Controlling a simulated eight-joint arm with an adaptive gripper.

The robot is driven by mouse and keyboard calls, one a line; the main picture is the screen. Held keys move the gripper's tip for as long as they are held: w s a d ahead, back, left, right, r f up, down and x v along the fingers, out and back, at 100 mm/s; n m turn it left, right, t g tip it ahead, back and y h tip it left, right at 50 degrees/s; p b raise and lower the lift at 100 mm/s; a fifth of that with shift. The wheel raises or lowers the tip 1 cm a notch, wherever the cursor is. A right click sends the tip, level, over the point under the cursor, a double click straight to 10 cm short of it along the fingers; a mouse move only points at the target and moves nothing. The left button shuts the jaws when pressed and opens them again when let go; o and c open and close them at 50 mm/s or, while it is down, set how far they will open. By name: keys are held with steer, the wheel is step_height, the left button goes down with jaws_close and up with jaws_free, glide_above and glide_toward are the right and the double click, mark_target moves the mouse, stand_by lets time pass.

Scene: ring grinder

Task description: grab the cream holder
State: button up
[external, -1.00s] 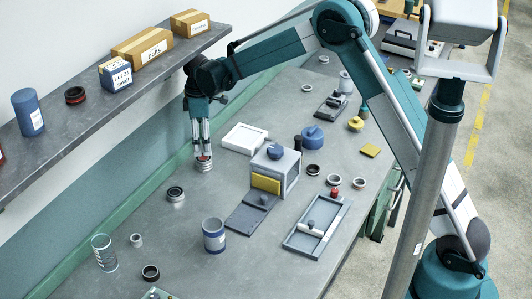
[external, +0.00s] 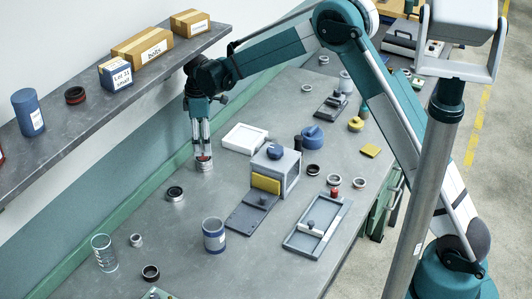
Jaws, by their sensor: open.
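My gripper (external: 204,154) points straight down at the far left of the grey bench, with its fingers open. Directly below the fingertips is a small round holder (external: 205,166) with a pale metallic body and a reddish band on top. The fingertips are at its top; I cannot tell whether they touch it. Its exact colour is hard to make out at this size. A similar round holder with a dark top (external: 175,194) stands nearer the camera, apart from the gripper. I cannot tell for sure which one is the cream holder.
A white tray (external: 231,145) and a grey machine with a yellow panel (external: 266,183) stand right of the gripper. A dark shelf (external: 98,103) overhangs at the left.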

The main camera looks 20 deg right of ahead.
steer(key=w+d+m, duration=0.2)
steer(key=d, duration=0.3)
steer(key=w+d+m, duration=0.2)
steer(key=d, duration=0.4)
steer(key=w+d+m, duration=0.2)
steer(key=d, duration=0.4)
steer(key=shift+w+r+m+t, duration=0.15)
steer(key=shift+w+m+t, duration=0.15)
steer(key=shift+m, duration=0.1)
steer(key=shift+s+d+f+m+t+h+b, duration=0.15)
steer(key=shift+s+d+m+h, duration=0.25)
steer(key=shift+d+m, duration=6.2)
steer(key=shift+s+d+f+m+t+h+b, duration=0.2)
steer(key=shift+d+m+h, duration=0.5)
steer(key=shift+d, duration=11.75)
steer(key=shift+s+d+f+m+g+h+b, duration=0.1)
steer(key=shift+s+d+f+m+h+b, duration=0.2)
steer(key=shift+d+m, duration=6.35)
steer(key=d+n, duration=0.5)
steer(key=shift+s+d+n, duration=0.1)
steer(key=shift+d+n, duration=0.25)
steer(key=shift+x, duration=1.2)
steer(key=shift+f, duration=0.1)
